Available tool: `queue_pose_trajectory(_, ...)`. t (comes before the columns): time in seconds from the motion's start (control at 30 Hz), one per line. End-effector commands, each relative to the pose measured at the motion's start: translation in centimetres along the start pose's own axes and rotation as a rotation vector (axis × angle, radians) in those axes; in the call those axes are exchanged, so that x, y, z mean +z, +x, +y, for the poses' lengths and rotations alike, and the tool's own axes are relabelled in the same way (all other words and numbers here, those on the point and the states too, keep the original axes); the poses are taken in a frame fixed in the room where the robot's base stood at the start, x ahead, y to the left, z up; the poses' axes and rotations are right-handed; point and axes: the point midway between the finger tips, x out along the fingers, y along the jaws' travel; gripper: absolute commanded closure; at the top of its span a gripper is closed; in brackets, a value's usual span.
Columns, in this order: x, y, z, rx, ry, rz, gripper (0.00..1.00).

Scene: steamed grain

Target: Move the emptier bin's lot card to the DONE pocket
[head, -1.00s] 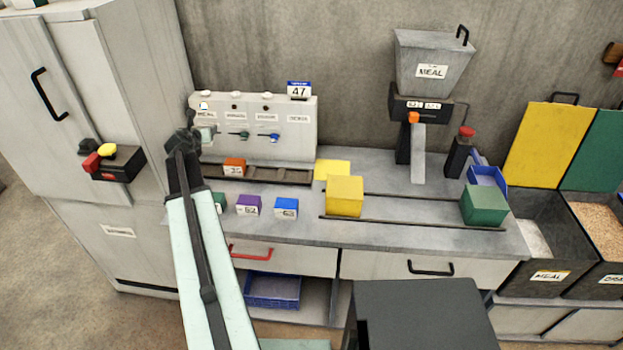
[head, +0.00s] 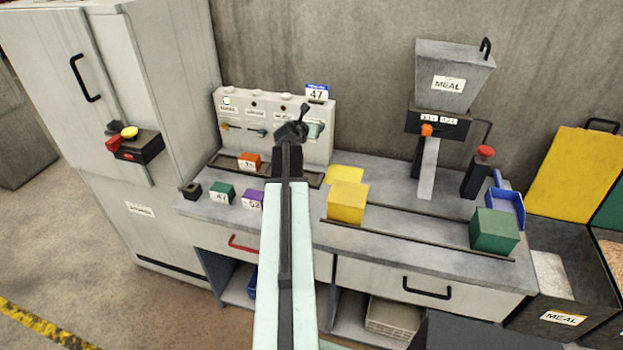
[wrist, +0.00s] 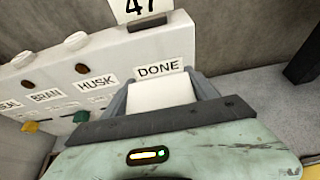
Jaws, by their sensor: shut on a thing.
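My gripper (head: 290,130) is at the right part of the pale board (head: 240,112) on the back of the counter. In the wrist view my gripper (wrist: 162,100) is shut on a plain white card (wrist: 160,93). The card is just below and in front of the DONE label (wrist: 158,70). The DONE pocket itself is hidden behind the card and fingers, so I cannot tell whether the card is inside it. The MEAL bin (head: 563,318) at the right has pale contents low inside. The bin beside it is cut off by the picture edge.
Small numbered blocks stand on the counter: green (head: 221,192), purple (head: 252,199) and orange (head: 249,161). A yellow box (head: 347,202) and a green box (head: 494,231) sit along the rails. A MEAL hopper (head: 452,80) stands at the back. A 47 sign (head: 317,93) tops the board.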

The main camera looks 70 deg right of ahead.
Motion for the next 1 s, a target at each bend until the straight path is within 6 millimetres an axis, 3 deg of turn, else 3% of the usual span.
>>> queue_pose_trajectory(0.33,-8.1,1.4,0.3,0.003,-0.002,0.0,0.77)
queue_pose_trajectory(0.53,-8.4,1.4,0.3,0.004,-0.002,0.0,0.77)
queue_pose_trajectory(0.8,-13.4,3.5,0.4,0.004,-0.002,0.0,0.77)
queue_pose_trajectory(1.0,-13.9,3.6,0.4,0.004,-0.002,0.0,0.77)
